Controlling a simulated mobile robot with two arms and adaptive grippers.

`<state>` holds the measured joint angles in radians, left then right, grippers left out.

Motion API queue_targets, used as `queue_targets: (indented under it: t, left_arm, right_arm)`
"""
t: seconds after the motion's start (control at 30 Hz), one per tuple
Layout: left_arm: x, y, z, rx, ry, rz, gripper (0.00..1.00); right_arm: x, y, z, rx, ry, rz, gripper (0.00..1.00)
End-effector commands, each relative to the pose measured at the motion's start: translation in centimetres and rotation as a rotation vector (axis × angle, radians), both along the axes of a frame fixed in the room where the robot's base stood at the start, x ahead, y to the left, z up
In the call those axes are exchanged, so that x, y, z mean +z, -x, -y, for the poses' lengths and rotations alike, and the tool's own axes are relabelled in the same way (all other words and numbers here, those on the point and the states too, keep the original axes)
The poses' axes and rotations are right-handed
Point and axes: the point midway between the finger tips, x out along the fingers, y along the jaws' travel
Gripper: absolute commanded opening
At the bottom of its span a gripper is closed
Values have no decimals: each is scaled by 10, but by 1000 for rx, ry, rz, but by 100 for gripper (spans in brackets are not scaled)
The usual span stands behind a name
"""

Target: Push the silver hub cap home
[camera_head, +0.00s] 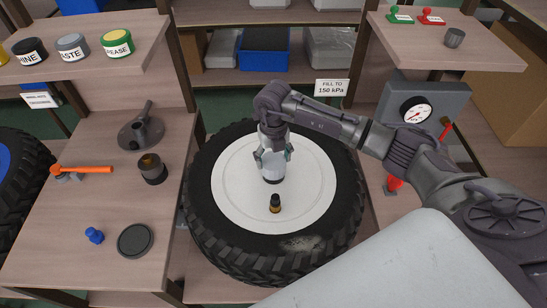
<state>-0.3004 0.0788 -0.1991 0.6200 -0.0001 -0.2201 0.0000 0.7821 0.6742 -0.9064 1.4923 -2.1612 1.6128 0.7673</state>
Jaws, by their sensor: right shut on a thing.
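A large black tyre (205,215) with a round white wheel disc (235,200) lies flat in the middle. My right gripper (273,168) comes in from the right and points down at the middle of the disc. Its fingers are shut around the silver hub cap (272,178), which shows only as a small silver edge below them. The fingers hide most of the cap, and I cannot tell how far it sits in the hub. A small black and brass piece (275,204) stands on the disc just in front. My left gripper is not in view.
A left bench holds an orange-handled tool (82,169), a dark cup (152,169), a black disc (135,241) and a blue piece (94,235). Tins (73,46) stand on the shelf above. A pressure gauge (415,110) and red-handled parts are at the right.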

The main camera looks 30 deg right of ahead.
Motion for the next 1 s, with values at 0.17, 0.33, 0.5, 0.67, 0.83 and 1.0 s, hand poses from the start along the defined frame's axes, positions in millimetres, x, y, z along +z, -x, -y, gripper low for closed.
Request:
queue_targets:
  t: [0.17,0.33,0.5,0.67,0.83,1.0]
  left_arm:
    - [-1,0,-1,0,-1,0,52]
    - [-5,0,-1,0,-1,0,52]
    - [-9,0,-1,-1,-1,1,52]
    - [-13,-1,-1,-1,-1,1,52]
    - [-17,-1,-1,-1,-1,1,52]
    - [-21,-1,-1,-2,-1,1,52]
  right_arm:
    - [-2,0,0,0,0,0,39]
    - [-7,0,0,0,0,0,39]
    - [-12,0,0,-1,0,0,39]
    - [-17,0,0,0,0,0,39]
    - [-22,0,0,0,0,0,39]
    - [-27,0,0,0,0,0,39]
